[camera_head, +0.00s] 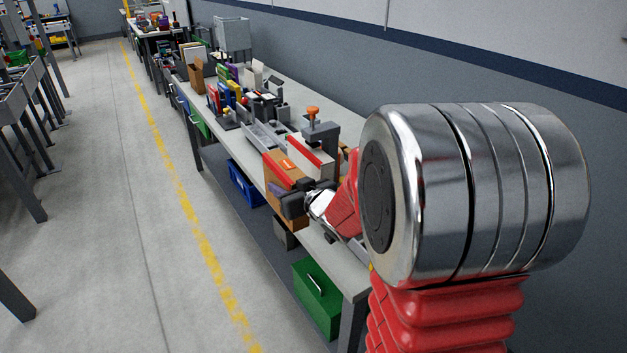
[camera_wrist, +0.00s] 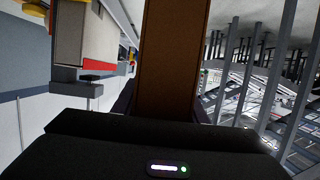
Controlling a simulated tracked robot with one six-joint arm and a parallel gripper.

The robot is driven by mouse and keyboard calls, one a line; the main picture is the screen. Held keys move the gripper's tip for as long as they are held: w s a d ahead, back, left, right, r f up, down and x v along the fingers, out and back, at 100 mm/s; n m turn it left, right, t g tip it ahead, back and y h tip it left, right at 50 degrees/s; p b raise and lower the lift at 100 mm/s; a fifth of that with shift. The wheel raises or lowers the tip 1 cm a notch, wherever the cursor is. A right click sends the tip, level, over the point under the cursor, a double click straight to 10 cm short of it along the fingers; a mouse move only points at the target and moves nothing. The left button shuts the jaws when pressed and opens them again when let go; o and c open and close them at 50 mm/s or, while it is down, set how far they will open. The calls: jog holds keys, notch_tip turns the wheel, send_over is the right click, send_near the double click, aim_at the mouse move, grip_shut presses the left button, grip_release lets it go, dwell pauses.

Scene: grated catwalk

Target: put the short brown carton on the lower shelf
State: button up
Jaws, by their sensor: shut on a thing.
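The brown carton (camera_head: 283,170) is at the front edge of the bench, with an orange label near its top. My gripper (camera_head: 292,203) is shut on it, with brown showing above and below the jaws. In the wrist view the carton (camera_wrist: 172,60) rises upright from between the dark jaws (camera_wrist: 165,108), and its lower end is hidden. The lower shelf (camera_head: 222,172) is the dark board under the bench top. I cannot tell whether the carton touches the bench.
On the lower shelf are a blue bin (camera_head: 245,186), a grey box (camera_head: 285,235) and a green box (camera_head: 318,297). The floor aisle (camera_head: 130,220) at left is clear.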

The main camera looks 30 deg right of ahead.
jog(key=a+f, duration=0.3)
jog(key=a, duration=0.4)
jog(key=a+f, duration=0.4)
jog(key=a, duration=0.4)
jog(key=shift+w+a+f+h, duration=0.2)
jog(key=shift+w+h, duration=0.1)
jog(key=shift+w, duration=0.15)
jog(key=shift+s+d, duration=0.1)
